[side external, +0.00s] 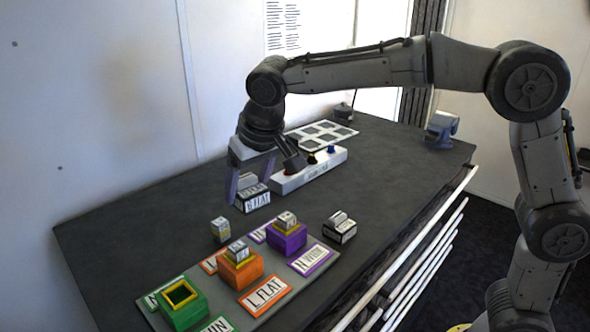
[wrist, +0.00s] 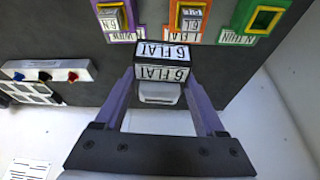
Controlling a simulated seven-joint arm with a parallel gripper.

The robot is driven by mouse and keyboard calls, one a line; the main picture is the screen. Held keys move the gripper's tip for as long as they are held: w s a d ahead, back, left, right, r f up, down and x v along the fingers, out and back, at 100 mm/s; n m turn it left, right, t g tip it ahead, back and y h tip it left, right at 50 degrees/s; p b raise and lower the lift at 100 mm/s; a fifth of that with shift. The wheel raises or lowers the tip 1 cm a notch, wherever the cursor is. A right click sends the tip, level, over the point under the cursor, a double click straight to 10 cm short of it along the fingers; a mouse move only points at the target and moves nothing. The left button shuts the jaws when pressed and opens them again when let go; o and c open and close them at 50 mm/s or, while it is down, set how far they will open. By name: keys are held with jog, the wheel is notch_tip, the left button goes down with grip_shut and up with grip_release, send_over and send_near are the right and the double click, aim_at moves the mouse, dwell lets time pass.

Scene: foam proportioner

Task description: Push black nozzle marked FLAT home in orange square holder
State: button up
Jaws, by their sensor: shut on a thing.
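My gripper (side external: 250,183) is shut on a black nozzle (side external: 252,198) with white labels reading FLAT. In the wrist view the nozzle (wrist: 162,62) sits between the two fingertips (wrist: 162,82). In the side view it is low over the table, behind the holders; I cannot tell whether it touches the table. The orange square holder (side external: 242,273) stands on the grey board beside a FLAT card, and it shows in the wrist view (wrist: 176,27). A grey labelled block (side external: 238,250) sits in its yellow-rimmed opening. The held nozzle is apart from the holder.
A purple holder (side external: 287,239) with a block in it and an empty green holder (side external: 183,306) flank the orange one. A small block (side external: 220,229) and a black block (side external: 340,227) stand loose. A button box (side external: 310,170) is right of my gripper. The table's left is clear.

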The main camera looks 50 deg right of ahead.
jog(key=n, duration=0.1)
send_over(235, 244)
jog(key=shift+s+f, duration=0.3)
jog(key=shift+f, duration=4.2)
jog(key=shift+f, duration=0.5)
jog(key=o, duration=1.4)
jog(key=shift+r, duration=0.15)
jog(key=shift+r, duration=2.95)
